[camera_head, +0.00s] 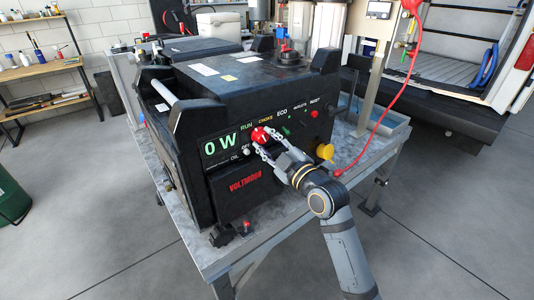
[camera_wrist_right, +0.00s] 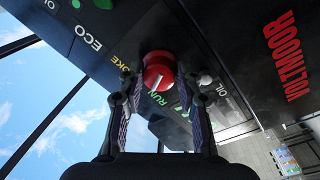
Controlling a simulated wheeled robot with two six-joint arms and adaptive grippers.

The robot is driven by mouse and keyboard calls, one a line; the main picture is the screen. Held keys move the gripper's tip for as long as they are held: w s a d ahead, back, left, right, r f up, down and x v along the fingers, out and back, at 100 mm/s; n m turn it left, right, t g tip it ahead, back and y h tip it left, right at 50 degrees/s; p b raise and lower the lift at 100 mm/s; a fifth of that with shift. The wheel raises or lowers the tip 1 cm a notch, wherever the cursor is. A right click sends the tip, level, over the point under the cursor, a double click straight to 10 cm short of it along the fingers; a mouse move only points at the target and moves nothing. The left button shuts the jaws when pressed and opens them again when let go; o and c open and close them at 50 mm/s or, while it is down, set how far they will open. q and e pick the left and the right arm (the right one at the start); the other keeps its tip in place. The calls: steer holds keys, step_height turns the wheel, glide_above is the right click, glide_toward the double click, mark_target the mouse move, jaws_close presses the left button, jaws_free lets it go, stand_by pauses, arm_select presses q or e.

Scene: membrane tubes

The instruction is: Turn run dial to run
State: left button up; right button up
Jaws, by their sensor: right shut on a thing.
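The red run dial (camera_head: 260,135) is on the front panel of a black generator (camera_head: 215,105), below the RUN and CHOKE labels. The dial also shows in the right wrist view (camera_wrist_right: 158,68), with a white pointer line slanting across its face. My right gripper (camera_head: 264,142) is at the panel, with its two fingers on either side of the dial and shut on it. The display (camera_head: 220,144) reads 0 W in green. My left gripper is not in view.
A yellow knob (camera_head: 325,151) and a small red button (camera_head: 314,114) are right of the dial. A red cable (camera_head: 385,125) hangs at the right. The generator stands on a grey metal table (camera_head: 205,263). Small black and red parts lie at its front edge.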

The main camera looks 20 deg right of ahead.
steer(key=shift+f+n+b, duration=0.1)
steer(key=shift+n+b, duration=0.75)
steer(key=shift+n, duration=0.15)
steer(key=o, duration=1.2)
steer(key=shift+c, duration=0.2)
steer(key=shift+r, duration=0.2)
step_height(320, 180, up, 10)
